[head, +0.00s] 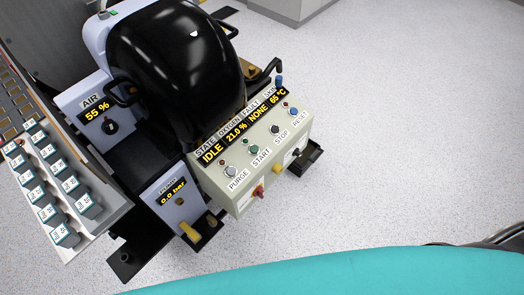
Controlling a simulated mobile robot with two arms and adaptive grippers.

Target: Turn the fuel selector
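A burner chamber with a glossy black dome (175,65) stands at the upper left, with a cream control box (245,200) in front. I cannot tell for sure which part is the fuel selector. A yellow lever (189,231) sits below a small white panel (176,200) reading 0.0 bar; its small label is blurred. A red knob (258,191) and a yellow knob (278,169) are on the control box's front face. A black knob (111,127) sits under the AIR display, which reads 55 %. Neither of my grippers is in view.
The control box carries PURGE (231,171), START, STOP and RESET buttons; its display reads IDLE, 21.0 %, NONE, 65 °C. A teal surface (350,275) crosses the bottom. The speckled floor (420,140) at right is clear.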

